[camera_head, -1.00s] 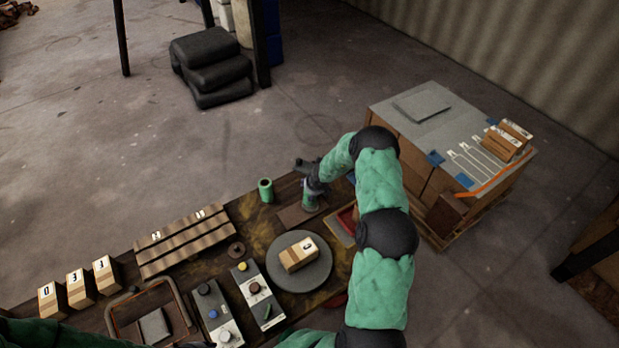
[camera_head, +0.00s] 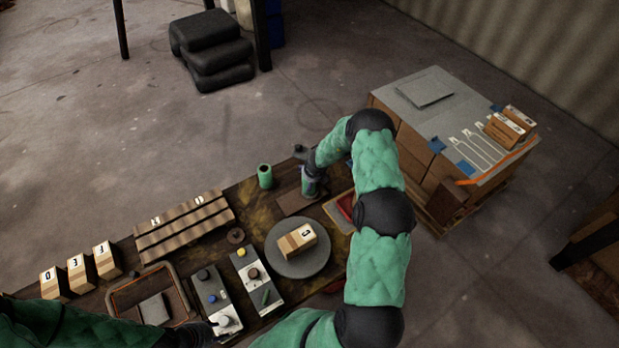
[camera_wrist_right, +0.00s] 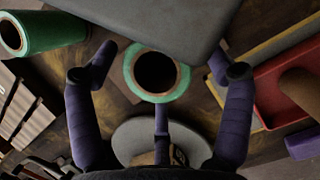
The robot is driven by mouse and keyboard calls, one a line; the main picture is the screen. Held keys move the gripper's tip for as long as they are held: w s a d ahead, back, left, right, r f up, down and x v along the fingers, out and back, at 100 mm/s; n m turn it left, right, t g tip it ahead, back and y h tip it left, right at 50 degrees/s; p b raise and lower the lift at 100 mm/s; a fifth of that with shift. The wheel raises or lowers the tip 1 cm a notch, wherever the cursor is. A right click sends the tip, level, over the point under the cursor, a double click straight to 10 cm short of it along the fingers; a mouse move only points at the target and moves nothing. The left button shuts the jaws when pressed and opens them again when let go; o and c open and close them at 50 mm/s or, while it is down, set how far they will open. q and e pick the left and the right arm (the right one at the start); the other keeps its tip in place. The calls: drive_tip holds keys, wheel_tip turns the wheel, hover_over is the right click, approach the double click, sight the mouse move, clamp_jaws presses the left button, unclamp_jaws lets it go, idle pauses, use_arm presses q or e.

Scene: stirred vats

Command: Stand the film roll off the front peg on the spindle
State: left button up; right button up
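One green film roll (camera_head: 265,177) stands upright near the table's far edge; it also shows at top left in the right wrist view (camera_wrist_right: 48,30). A second green roll (camera_head: 311,187) stands to its right, under my right gripper (camera_head: 309,172). In the right wrist view I look down on this roll's ring-shaped end (camera_wrist_right: 131,75), with a dark hollow core. My right gripper's purple fingers (camera_wrist_right: 160,72) are spread around it, with gaps at the sides. The peg and spindle cannot be made out clearly. My left gripper (camera_head: 208,329) is dark and partly hidden near the front control panel.
A round grey plate (camera_head: 284,267) carries a labelled box (camera_head: 296,240). Control panels (camera_head: 262,293), a slatted rack (camera_head: 170,239) and several boxes (camera_head: 76,272) fill the left and front. A red tray (camera_wrist_right: 268,90) lies right of the gripper.

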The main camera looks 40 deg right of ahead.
drive_tip(key=shift+w, duration=0.1)
drive_tip(key=p+v, duration=0.3)
drive_tip(key=v, duration=0.9)
drive_tip(key=s+a+f+n+g+y, duration=0.1)
drive_tip(key=s+a+f+n, duration=0.3)
drive_tip(key=a+n, duration=0.45)
drive_tip(key=s+a+f+n+g+y, duration=0.1)
drive_tip(key=s+a+f+n, duration=0.35)
drive_tip(key=a+n, duration=0.4)
use_arm(q)
wheel_tip(320, 180, up, 3)
drive_tip(key=shift+f, duration=0.2)
use_arm(e)
drive_tip(key=s+a+n+g+y, duration=0.1)
drive_tip(key=s+a+n, duration=0.6)
drive_tip(key=a+n, duration=0.2)
drive_tip(key=s+a+n+y, duration=0.2)
drive_tip(key=s+a+n, duration=0.5)
drive_tip(key=a+n, duration=0.3)
drive_tip(key=shift+s+r+g, duration=0.2)
drive_tip(key=shift+g, duration=0.2)
use_arm(q)
drive_tip(key=shift+d, duration=0.1)
